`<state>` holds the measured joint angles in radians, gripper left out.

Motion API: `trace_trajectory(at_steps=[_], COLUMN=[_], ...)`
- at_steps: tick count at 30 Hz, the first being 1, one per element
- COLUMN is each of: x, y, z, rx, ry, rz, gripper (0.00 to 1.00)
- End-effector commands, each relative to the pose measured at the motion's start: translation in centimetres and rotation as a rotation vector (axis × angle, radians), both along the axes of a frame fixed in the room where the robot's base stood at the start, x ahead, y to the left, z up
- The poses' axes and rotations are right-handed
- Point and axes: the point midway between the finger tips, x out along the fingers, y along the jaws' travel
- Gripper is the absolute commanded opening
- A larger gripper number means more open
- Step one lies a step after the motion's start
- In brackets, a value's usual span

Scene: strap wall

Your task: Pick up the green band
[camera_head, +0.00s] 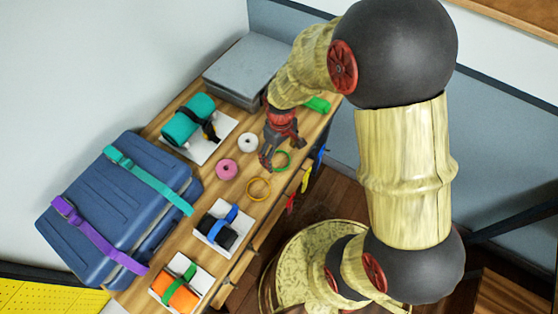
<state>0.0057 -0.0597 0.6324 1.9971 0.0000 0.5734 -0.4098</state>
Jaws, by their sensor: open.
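A thin green band (282,161), a loose ring, lies on the wooden table near its right edge. My gripper (282,154) is open just above and beside it, fingers pointing down. One finger comes down at the band's left side, and the other is to its upper right. I cannot tell whether a finger touches the band. Part of the band may be hidden by the gripper.
A yellow ring (258,189), a pink roll (227,169) and a white roll (247,142) lie close by. A blue case (115,210) with straps fills the left. Strapped bundles stand on white pads. Coloured straps hang at the table's right edge (305,180).

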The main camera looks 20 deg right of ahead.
Motion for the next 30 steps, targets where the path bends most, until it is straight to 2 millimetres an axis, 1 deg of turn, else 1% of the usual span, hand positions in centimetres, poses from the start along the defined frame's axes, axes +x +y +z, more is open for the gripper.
trace_trajectory(at_steps=[1, 4, 11, 26, 30], x=[0.0, 0.0, 0.0, 0.0, 0.0], y=[0.0, 0.0, 0.0, 0.0, 0.0], z=[-1.0, -1.9, -2.0, -1.9, -1.9], rx=[0.001, 0.000, -0.001, -0.001, -0.001], ry=[0.001, 0.000, -0.001, -0.001, -0.001], rz=[0.000, 0.000, 0.000, 0.000, 0.000], gripper=[0.81, 0.81, 0.81, 0.52, 0.51])
